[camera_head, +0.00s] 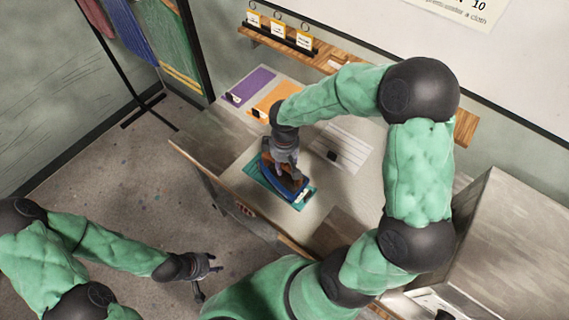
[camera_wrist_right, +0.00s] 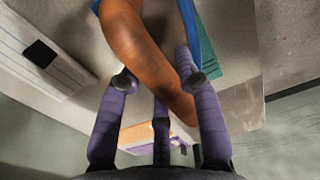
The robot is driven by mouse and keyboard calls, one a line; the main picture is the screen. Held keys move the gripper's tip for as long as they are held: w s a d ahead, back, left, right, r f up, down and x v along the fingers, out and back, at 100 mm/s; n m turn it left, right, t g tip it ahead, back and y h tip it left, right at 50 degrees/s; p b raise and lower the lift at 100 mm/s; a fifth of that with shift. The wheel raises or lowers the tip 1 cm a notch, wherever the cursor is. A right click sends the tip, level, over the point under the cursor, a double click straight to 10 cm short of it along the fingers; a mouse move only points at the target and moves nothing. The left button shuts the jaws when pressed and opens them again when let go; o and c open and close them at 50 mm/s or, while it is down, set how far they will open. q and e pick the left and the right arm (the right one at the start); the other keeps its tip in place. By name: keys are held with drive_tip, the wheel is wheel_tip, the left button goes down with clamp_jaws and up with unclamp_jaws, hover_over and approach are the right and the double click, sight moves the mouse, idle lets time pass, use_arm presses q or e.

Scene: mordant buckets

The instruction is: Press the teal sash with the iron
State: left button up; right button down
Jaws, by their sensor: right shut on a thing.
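The iron (camera_head: 284,190) has a blue body and a brown wooden handle (camera_wrist_right: 138,45). It sits over the teal sash (camera_head: 252,171) on the light work table, covering much of it. Teal cloth shows at the iron's edges and in the right wrist view (camera_wrist_right: 208,62). Whether the soleplate touches the cloth is hard to tell. My right gripper (camera_head: 285,166) is shut on the iron's handle from above; its purple fingers (camera_wrist_right: 160,88) sit around the handle in the right wrist view. My left gripper (camera_head: 207,280) is open and empty, away from the table at the lower left.
A purple cloth (camera_head: 250,86), an orange cloth (camera_head: 272,103) and a white striped sheet (camera_head: 350,140) lie toward the back of the table. A wall shelf (camera_head: 285,48) holds small cards. A rack with hanging cloths (camera_head: 170,45) stands at the back left. The floor at left is clear.

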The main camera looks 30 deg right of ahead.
drive_tip(key=shift+r+p, duration=1.4)
drive_tip(key=shift+r, duration=0.75)
drive_tip(key=shift+w, duration=0.1)
